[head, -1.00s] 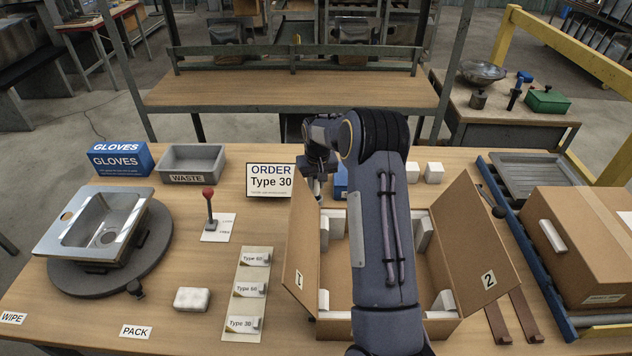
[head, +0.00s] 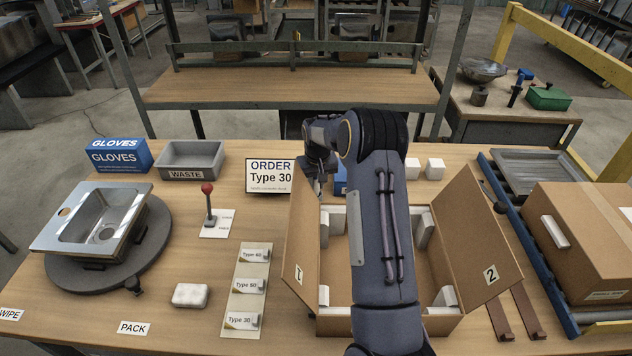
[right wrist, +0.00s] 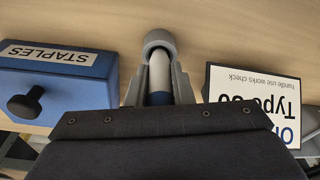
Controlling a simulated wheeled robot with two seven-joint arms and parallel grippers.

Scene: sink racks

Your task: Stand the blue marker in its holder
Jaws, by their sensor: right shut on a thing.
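My right gripper (right wrist: 158,85) is shut on the blue marker (right wrist: 160,72), which has a white body and a blue part between the fingers. The marker's far end meets a round grey holder (right wrist: 158,37) at the top of the right wrist view. I cannot tell how deep the marker sits in it. In the head view my right gripper (head: 318,170) is low over the table, just right of the order sign; the marker and holder are hidden there by my arm. My left gripper is not in view.
The "Order Type 30" sign (head: 270,177) stands close to the gripper, and a blue staples box (right wrist: 58,88) is on its other side. An open cardboard box (head: 300,235) lies nearer, under my right arm. Clear table lies between the sign and the waste tray (head: 190,160).

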